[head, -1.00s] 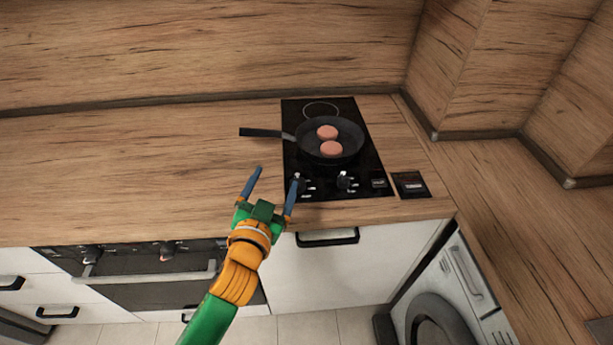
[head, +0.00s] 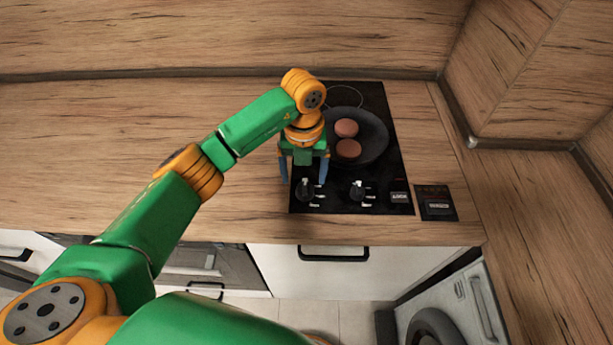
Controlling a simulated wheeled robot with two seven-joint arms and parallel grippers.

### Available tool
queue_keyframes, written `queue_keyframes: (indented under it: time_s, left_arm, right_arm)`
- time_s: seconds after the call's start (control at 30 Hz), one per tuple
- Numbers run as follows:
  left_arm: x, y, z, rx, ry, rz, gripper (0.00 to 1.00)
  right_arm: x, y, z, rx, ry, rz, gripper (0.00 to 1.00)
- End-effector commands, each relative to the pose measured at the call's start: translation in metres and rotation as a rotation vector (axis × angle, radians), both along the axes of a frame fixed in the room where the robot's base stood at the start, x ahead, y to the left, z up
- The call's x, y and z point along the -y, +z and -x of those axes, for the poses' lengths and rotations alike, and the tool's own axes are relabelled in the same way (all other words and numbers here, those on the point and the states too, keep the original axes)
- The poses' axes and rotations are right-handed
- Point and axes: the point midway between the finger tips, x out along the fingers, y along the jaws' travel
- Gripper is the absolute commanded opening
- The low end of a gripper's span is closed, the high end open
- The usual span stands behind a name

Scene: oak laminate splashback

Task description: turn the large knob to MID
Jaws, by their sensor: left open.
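A black cooktop (head: 329,203) is set in the wooden counter. Two dark knobs stand on its front strip, a left knob (head: 305,187) and a right knob (head: 358,189). They look close in size, and I cannot tell which is the large one. The small labels beside them are not readable. My left gripper (head: 304,179) points down and is open, with nothing visible between its fingers. Its fingertips are on either side of the left knob in the picture, seemingly a little behind it. I cannot tell whether they touch it. My right gripper is not in view.
A black pan (head: 372,132) with two brown patties (head: 347,128) sits on the cooktop, just right of my gripper; its handle is hidden behind my arm. A small dark panel (head: 436,204) lies to the right. The counter at left (head: 100,150) is clear.

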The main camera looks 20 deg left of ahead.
Motion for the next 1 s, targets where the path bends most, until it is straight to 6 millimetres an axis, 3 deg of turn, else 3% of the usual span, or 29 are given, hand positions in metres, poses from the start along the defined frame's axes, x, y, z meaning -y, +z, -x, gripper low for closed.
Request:
queue_keyframes:
  time_s: [0.23,0.5,0.8,1.0]
  left_arm:
    - [0.001,-0.039,0.001,-0.002,-0.003,0.005,0.84]
    - [0.002,-0.044,0.0,0.001,-0.006,0.006,0.84]
    - [0.002,-0.044,0.0,0.001,-0.006,0.007,0.03]
    - [0.002,-0.044,0.0,0.001,-0.017,0.007,0.0]
  right_arm:
    - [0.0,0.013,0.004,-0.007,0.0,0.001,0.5]
    - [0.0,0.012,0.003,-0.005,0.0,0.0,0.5]
    - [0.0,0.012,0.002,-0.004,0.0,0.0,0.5]
    - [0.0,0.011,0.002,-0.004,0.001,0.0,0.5]
